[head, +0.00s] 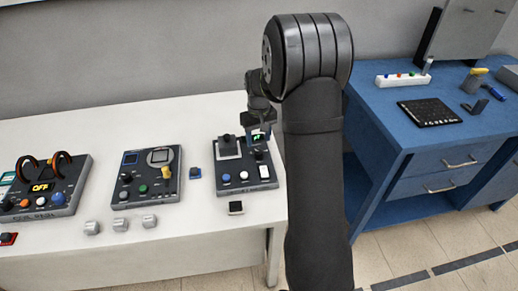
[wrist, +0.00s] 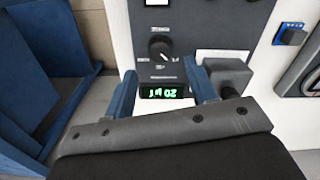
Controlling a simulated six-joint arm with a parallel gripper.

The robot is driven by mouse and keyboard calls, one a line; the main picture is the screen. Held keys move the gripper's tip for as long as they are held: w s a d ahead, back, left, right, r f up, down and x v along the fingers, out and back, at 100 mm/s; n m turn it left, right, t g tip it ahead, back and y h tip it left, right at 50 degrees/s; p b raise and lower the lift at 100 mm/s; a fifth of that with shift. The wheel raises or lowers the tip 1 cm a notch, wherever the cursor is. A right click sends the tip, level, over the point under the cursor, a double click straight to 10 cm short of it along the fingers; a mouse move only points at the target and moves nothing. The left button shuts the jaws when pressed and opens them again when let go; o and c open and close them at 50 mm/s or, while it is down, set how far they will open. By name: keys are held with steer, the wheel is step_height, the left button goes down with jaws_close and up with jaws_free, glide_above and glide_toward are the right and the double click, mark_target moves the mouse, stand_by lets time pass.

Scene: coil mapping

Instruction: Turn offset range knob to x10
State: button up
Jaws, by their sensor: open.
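The offset range knob is probably the black rotary knob (wrist: 160,48) on the dark panel (wrist: 205,25) in the wrist view. It has small printed marks around it, too small to read, and I cannot tell which mark it points to. My gripper (wrist: 160,68) is open, its two blue fingers to either side of a lit green display (wrist: 163,92) just below the knob. The fingers hold nothing. In the head view, my gripper (head: 259,108) hangs over the far right of the same panel (head: 233,187), and its parts cover some of that corner.
A grey block with a black stick (wrist: 228,76) stands right of the display in the wrist view. Two other control panels (head: 143,196) (head: 75,170) sit left on the white table (head: 180,245). A blue workbench (head: 380,100) stands to the right.

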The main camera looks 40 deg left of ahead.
mark_target(259, 152)
step_height(259, 152, down, 6)
steer(key=shift+r, duration=0.1)
steer(key=c, duration=1)
steer(key=shift+m, duration=0.4)
steer(key=m, duration=0.3)
steer(key=shift+m, duration=2.5)
